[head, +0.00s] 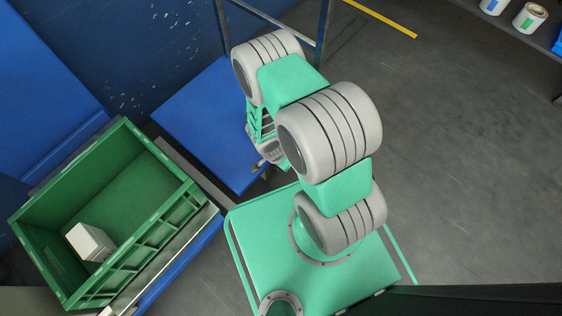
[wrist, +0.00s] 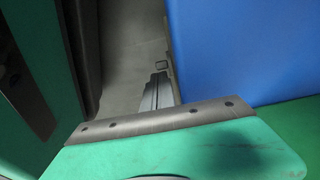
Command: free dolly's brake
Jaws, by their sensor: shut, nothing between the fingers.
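The dolly appears to be the blue flat platform (head: 195,118) in the head view, with upright metal posts (head: 222,28) at its far end. My gripper (head: 258,166) is at the platform's right edge, partly covered by my own arm. In the wrist view my gripper (wrist: 158,92) is shut and empty, pointing into the gap beside a blue surface (wrist: 235,50). A small dark loop-shaped part (wrist: 163,66) shows just beyond the fingertips; I cannot tell whether it is the brake. No brake pedal can be made out clearly in the head view.
A green crate (head: 165,160) with a white box (head: 90,242) inside stands at the left. A blue panel (head: 45,90) stands behind it. White tubs (head: 530,17) sit on a shelf at the top right. The grey floor (head: 460,170) at the right is clear.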

